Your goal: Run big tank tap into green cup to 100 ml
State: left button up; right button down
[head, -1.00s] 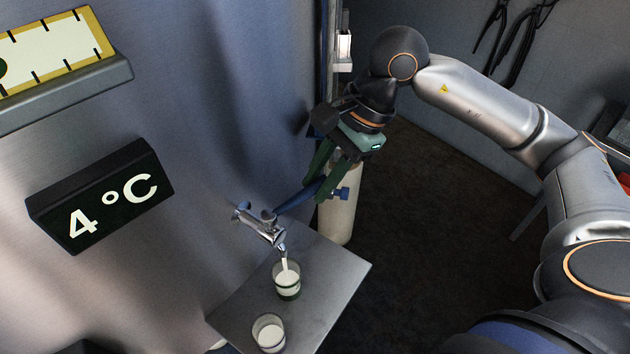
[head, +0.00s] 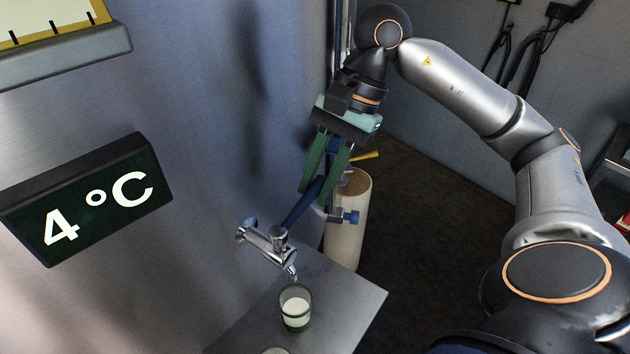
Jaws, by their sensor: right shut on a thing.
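The chrome tap (head: 264,241) sticks out of the big steel tank wall (head: 230,110), with a long blue lever (head: 299,208) rising up and to the right. My right gripper (head: 316,188) has its green fingers shut on the upper part of that lever. The green cup (head: 295,309), clear with a green base, stands upright under the spout. It holds white milk to roughly half its height. No stream shows between spout and cup. I cannot read a volume on the cup. My left gripper is out of view.
The cup stands on a steel shelf (head: 345,300). The rim of a second cup (head: 276,350) shows at the bottom edge. A 4 °C display (head: 95,200) hangs on the tank.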

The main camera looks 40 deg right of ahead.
jog(key=c, duration=0.7)
grip_release()
pick_arm(q)
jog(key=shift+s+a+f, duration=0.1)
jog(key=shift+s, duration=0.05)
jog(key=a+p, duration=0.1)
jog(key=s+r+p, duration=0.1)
jog(key=p, duration=0.1)
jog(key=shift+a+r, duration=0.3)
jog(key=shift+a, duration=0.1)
pick_arm(e)
jog(key=v, duration=1.2)
jog(key=shift+d+r, duration=0.1)
jog(key=shift+r, duration=0.15)
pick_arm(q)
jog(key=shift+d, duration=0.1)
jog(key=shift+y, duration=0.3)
pick_arm(e)
jog(key=shift+s, duration=0.1)
